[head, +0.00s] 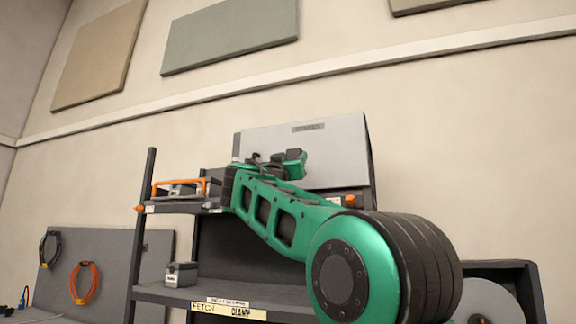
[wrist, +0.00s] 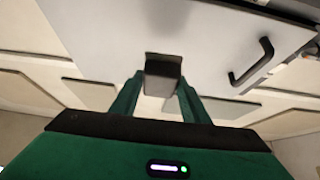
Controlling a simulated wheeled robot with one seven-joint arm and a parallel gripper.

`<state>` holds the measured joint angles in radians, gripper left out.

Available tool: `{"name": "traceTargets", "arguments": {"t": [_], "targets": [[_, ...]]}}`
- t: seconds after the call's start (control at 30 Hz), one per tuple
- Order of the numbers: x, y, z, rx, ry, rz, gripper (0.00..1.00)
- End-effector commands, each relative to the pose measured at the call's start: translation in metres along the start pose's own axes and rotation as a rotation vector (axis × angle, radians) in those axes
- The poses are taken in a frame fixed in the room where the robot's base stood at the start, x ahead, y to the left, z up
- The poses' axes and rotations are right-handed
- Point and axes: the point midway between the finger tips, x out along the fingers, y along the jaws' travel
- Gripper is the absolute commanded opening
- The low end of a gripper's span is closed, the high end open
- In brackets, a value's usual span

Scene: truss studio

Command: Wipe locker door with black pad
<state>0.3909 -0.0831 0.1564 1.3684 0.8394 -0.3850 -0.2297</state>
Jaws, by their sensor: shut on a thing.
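The locker door (head: 325,150) is a pale grey panel on the cabinet at the middle of the head view, with a small dark label near its top. In the wrist view the door (wrist: 190,35) fills the upper part, and its black bar handle (wrist: 250,64) is at the right. My gripper (head: 290,160) is in front of the door's left part. In the wrist view its green fingers are shut on the black pad (wrist: 163,68), a small dark block. The pad's far end overlaps the door in view; I cannot tell whether it touches. My gripper hides the pad in the head view.
A dark shelf rack stands below and left of the locker. An orange-handled item (head: 180,187) lies on its upper shelf, and a small grey box (head: 181,274) on a lower one. A pegboard (head: 90,265) with coiled cables is at left. Wall panels hang above.

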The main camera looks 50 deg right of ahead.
Motion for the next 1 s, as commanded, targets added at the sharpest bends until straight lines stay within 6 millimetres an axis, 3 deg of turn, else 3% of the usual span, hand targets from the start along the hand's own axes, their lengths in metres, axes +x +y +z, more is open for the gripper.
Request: {"name": "traceTargets", "arguments": {"t": [0.33, 0.7, 1.0], "targets": [[-0.002, 0.000, -0.001, 0.001, 0.000, 0.000, 0.24], [-0.024, 0.000, -0.015, 0.001, 0.000, 0.000, 0.24], [-0.025, 0.000, -0.016, 0.000, 0.000, 0.000, 0.24]]}}
